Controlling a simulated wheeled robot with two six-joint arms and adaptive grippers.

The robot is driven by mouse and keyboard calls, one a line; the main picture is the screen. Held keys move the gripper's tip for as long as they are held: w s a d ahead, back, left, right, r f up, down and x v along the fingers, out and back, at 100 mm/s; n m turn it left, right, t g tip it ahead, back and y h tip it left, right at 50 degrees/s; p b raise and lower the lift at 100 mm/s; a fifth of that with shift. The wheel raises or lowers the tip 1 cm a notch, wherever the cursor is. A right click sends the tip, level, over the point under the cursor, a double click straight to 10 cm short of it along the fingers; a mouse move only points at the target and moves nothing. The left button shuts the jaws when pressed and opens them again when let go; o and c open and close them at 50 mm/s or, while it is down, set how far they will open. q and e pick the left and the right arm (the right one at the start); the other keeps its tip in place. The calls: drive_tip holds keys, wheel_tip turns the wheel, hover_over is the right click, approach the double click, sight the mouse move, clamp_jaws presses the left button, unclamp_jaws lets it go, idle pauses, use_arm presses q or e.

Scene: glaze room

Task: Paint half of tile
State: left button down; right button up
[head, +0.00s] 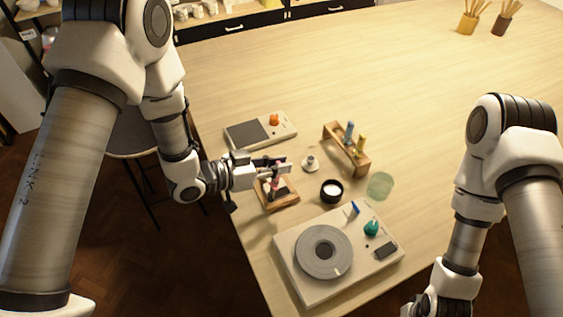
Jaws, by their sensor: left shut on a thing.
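My left gripper (277,164) is shut on a small tool with a reddish-pink handle (275,181), which looks like a brush. It holds the tool upright over a wooden frame (286,203) near the table's left edge. A tile with dark and pale parts (282,193) seems to lie in the frame, mostly hidden by the tool and gripper. I cannot tell whether the tool's tip touches the tile. A wooden rack (352,164) to the right holds a blue tool (348,131) and a yellow tool (361,143).
A black pot with white contents (331,191), a small white holder (310,164) and a green disc (380,186) stand nearby. A turntable device (300,286) is in front; a flat device with an orange knob (245,134) is behind.

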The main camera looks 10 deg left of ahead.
use_arm(q)
wheel_tip(320, 180, up, 6)
drive_tip(key=p, duration=0.4)
drive_tip(key=shift+d+r+p, duration=0.1)
drive_tip(key=shift+p, duration=0.3)
